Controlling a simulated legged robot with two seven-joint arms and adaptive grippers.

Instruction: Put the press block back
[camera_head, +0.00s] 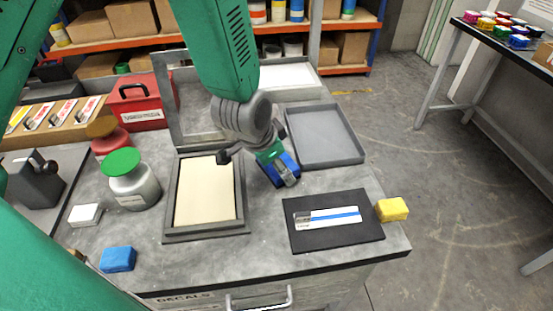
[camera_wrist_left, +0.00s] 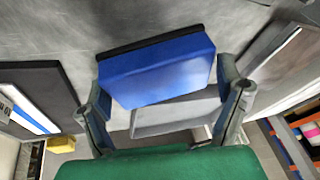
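The press block (camera_head: 286,169), a blue block with a dark base, is on or just above the grey workbench between the screen frame and the grey tray. My left gripper (camera_head: 278,168) comes down over it from above. In the left wrist view, the blue block (camera_wrist_left: 158,72) sits between the two fingers of my left gripper (camera_wrist_left: 163,85), which appear to close on its two sides. The black edge of the block faces away from the palm. I cannot tell whether the block touches the bench. My right gripper is not in view.
A hinged grey frame with a cream panel (camera_head: 205,190) lies left of the block. A grey tray (camera_head: 326,158) is at the right, a black mat (camera_head: 299,238) with a decal in front. A green-lidded jar (camera_head: 133,186), blue sponge (camera_head: 118,259) and yellow sponge (camera_head: 392,209) stand around.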

